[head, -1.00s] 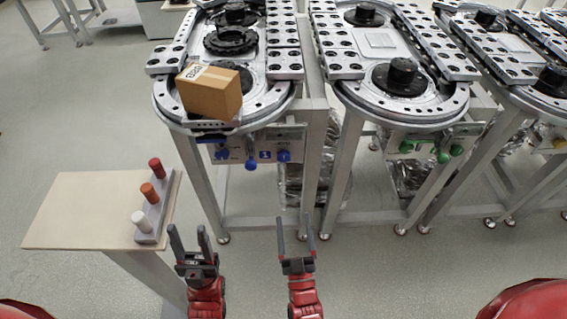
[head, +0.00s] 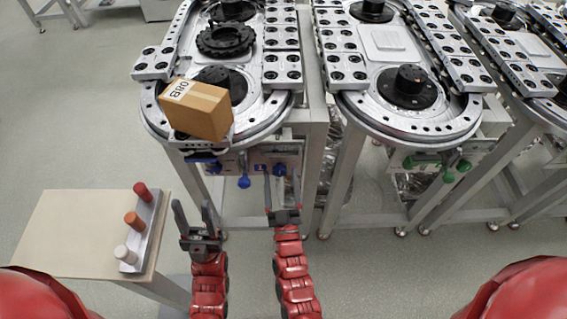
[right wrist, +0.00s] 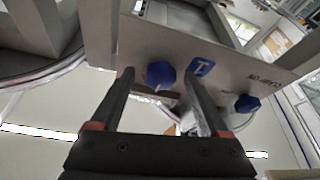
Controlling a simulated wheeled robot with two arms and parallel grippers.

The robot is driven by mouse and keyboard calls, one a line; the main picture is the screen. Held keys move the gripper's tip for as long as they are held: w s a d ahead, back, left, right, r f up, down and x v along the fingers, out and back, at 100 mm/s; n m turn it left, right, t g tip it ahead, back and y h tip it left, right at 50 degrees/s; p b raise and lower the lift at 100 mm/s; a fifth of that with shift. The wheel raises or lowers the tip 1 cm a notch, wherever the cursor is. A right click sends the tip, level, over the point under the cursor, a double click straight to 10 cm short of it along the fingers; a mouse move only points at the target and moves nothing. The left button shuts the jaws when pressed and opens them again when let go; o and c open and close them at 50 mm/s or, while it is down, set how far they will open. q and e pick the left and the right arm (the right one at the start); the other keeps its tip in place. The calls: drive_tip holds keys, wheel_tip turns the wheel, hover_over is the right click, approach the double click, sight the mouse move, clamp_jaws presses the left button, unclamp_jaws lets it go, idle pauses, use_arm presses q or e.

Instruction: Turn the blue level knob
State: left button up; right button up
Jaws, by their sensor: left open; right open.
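I cannot read which is the level knob. My right gripper (head: 281,175) is open and empty, its fingertips at the right knob. In the right wrist view this knob (right wrist: 160,75) shows between the two fingers (right wrist: 160,82); contact is not visible. My left gripper (head: 193,208) is open and empty, lower left of the panel.
A cardboard box (head: 197,108) sits tilted on the left track's front end, above the panel. A wooden side table (head: 75,235) with a rack of red, orange and white pegs stands at left. A neighbouring track has green knobs (head: 448,176). Table legs flank the panel.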

drive_tip(key=shift+w+r, duration=0.15)
drive_tip(key=shift+w, duration=0.25)
drive_tip(key=shift+s, duration=0.1)
clamp_jaws()
drive_tip(key=shift+a+m, duration=0.1)
drive_tip(key=shift+m, duration=0.4)
